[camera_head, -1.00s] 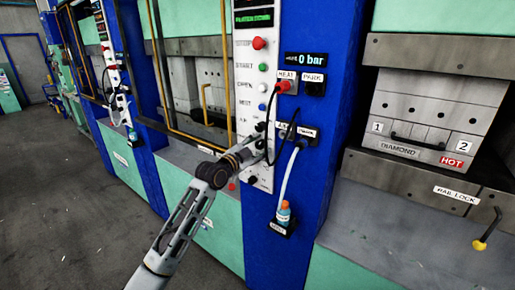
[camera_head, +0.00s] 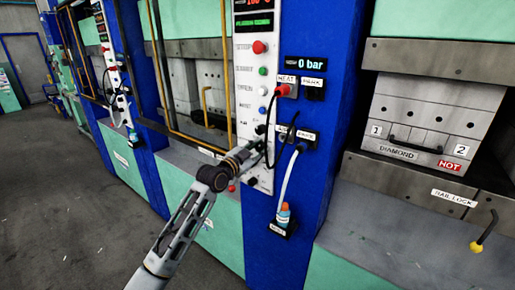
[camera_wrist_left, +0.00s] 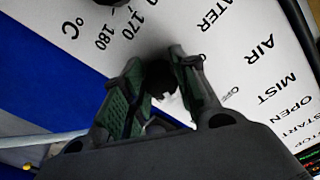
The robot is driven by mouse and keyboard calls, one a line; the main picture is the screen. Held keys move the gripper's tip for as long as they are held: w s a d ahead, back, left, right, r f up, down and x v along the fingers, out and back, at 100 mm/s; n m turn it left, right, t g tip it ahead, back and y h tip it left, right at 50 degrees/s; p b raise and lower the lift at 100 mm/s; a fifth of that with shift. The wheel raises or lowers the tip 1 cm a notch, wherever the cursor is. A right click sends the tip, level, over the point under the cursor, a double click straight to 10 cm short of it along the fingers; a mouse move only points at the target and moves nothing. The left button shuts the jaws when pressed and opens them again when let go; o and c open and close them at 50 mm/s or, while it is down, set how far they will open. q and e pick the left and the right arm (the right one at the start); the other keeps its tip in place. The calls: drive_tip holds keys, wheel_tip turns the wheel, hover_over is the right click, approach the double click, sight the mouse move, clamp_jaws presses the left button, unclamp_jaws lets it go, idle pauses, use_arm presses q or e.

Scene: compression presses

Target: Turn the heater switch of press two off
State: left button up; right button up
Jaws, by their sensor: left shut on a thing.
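The white control panel (camera_head: 243,98) stands on a blue column and carries a red, a green, a white and a blue button above black knobs. My left gripper (camera_head: 262,146) reaches its lower part from the left. In the left wrist view, my left gripper (camera_wrist_left: 160,88) is shut on a dark round knob (camera_wrist_left: 158,72), one finger on each side. Printed "ATER" (camera_wrist_left: 232,22) shows near the knob, its start hidden, and "OFF" (camera_wrist_left: 231,94) lies right of the fingers. The fingers hide most of the knob, so its setting cannot be read. My right gripper is not in view.
A black cable and a white hose (camera_head: 288,178) hang from sockets right of the panel. The press block marked HOT (camera_head: 450,165) is at the right. Another press column stands at the left. The grey floor is open.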

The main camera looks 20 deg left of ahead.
use_arm(q)
drive_tip(key=shift+n+p, duration=0.85)
drive_tip(key=shift+n, duration=0.25)
drive_tip(key=n+p, duration=0.2)
drive_tip(key=n, duration=0.1)
drive_tip(key=shift+d, duration=0.1)
drive_tip(key=shift+n+p, duration=0.75)
drive_tip(key=shift+n, duration=0.25)
drive_tip(key=shift+n+p, duration=0.75)
drive_tip(key=shift+n, duration=0.65)
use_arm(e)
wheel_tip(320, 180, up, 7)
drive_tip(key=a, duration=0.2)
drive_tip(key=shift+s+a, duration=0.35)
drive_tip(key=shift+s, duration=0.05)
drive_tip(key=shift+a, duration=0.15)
use_arm(q)
drive_tip(key=o, duration=0.8)
drive_tip(key=shift+o, duration=1.1)
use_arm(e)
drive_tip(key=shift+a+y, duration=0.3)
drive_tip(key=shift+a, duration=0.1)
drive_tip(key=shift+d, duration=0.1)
